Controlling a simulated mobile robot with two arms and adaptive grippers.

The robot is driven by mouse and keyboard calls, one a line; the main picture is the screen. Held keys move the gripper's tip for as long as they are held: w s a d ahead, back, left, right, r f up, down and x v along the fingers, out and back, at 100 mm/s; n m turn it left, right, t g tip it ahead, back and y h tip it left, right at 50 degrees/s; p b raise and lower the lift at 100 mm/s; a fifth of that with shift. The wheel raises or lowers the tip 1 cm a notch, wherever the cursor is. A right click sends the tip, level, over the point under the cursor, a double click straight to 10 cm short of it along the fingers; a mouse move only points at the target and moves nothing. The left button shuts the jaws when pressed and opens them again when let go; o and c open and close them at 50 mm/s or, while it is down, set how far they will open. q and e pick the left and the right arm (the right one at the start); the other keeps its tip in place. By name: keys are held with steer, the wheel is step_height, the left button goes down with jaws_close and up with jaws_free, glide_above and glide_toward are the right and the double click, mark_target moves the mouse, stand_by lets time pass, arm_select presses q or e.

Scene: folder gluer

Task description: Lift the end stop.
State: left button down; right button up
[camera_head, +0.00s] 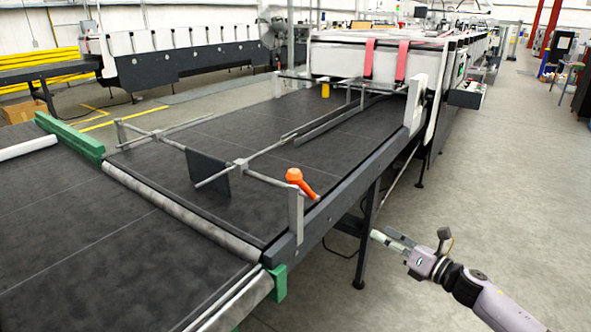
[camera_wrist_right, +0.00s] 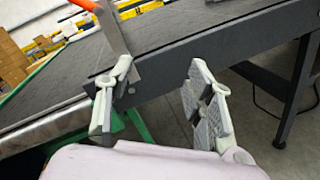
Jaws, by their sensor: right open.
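The end stop looks to be the dark upright plate (camera_head: 208,173) hung on a crossbar (camera_head: 262,176) over the near belt. An orange clamp lever (camera_head: 296,178) sits at the crossbar's right end, on a grey upright bracket (camera_head: 295,212). Part of the orange lever shows at the top of the right wrist view (camera_wrist_right: 84,4), above the bracket (camera_wrist_right: 112,28). My right gripper (camera_head: 388,240) is open and empty, to the right of the conveyor and apart from the lever. Its two spread fingers show in the right wrist view (camera_wrist_right: 160,98). My left gripper is not in view.
The dark conveyor belt (camera_head: 150,255) has a raised side rail (camera_head: 345,190) between my right gripper and the crossbar. A table leg (camera_head: 369,225) stands beside the gripper. Green blocks (camera_head: 70,137) mark the belt joint. The floor (camera_head: 480,190) on the right is clear.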

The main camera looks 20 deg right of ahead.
steer(key=a+r+n+g+y, duration=0.1)
steer(key=a+r+n+y, duration=0.25)
steer(key=r+n, duration=0.4)
steer(key=n+g+y+p, duration=0.2)
steer(key=n+g+y, duration=0.1)
steer(key=n, duration=0.5)
glide_toward(301, 176)
steer(key=p+x, duration=0.6)
steer(key=x, duration=0.4)
steer(key=shift+a+p, duration=0.2)
steer(key=shift+p, duration=0.15)
steer(key=shift+w+a+f, duration=0.2)
steer(key=shift+w+a, duration=0.3)
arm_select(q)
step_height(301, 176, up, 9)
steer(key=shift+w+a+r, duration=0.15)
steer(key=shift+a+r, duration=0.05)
arm_select(e)
steer(key=shift+c, duration=0.3)
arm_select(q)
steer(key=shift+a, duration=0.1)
arm_select(e)
jaws_close()
